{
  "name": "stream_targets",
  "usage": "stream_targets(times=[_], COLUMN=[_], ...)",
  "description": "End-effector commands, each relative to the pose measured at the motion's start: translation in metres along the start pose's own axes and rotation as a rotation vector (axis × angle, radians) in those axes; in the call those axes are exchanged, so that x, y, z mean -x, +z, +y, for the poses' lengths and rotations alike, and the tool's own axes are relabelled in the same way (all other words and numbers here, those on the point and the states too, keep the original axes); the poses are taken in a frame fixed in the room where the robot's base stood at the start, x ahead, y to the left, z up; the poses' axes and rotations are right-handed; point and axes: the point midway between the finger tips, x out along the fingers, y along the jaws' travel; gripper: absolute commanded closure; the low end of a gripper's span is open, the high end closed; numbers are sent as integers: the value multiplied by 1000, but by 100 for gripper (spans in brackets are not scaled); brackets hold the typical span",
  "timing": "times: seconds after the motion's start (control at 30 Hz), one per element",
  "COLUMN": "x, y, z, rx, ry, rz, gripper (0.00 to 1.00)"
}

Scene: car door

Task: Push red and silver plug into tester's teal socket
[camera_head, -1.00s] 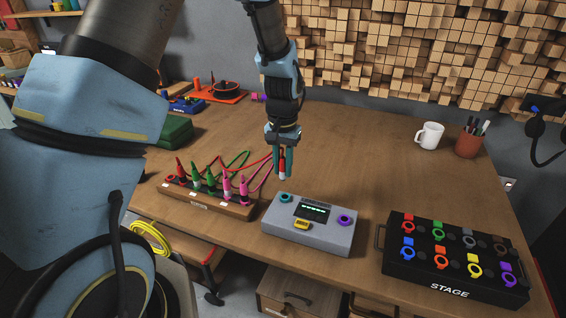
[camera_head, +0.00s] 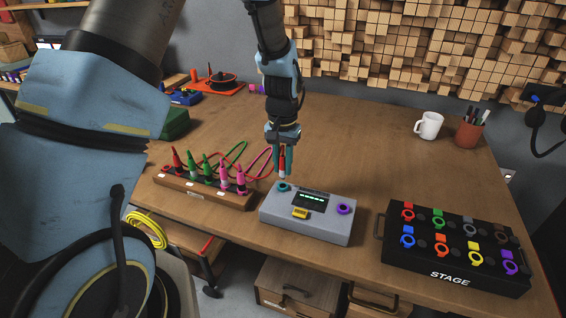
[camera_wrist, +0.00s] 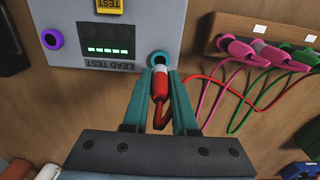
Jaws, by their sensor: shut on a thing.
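My gripper (camera_head: 283,176) is shut on the red and silver plug (camera_head: 282,155), which points down with a red lead behind it. The plug also shows in the wrist view (camera_wrist: 162,84), between the two teal fingers (camera_wrist: 160,98). The grey tester (camera_head: 310,225) lies flat on the bench with a lit green display. Its teal socket (camera_head: 284,187) is right below the plug's tip; in the wrist view the socket (camera_wrist: 159,59) sits just beyond the silver end. The tip is at the socket's ring, but I cannot tell whether it is inside.
A wooden rack (camera_head: 200,193) of red, green and pink plugs stands left of the tester. A black STAGE box (camera_head: 440,276) with several coloured sockets lies to the right. The tester also has a purple socket (camera_head: 344,208).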

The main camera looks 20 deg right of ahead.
Motion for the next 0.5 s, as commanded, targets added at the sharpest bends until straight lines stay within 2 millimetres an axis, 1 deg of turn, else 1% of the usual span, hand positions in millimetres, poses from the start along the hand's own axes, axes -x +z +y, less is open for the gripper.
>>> stream_targets(times=[0.03, 0.2, 0.33, 0.5], x=[-9, -22, -26, -26], y=[0, 0, 0, 0], z=[0, 0, 0, 0], rx=[0, 0, 0, 0], ry=[0, 0, 0, 0], rz=[0, 1, 1, 1], gripper=[100, 100, 100, 100])
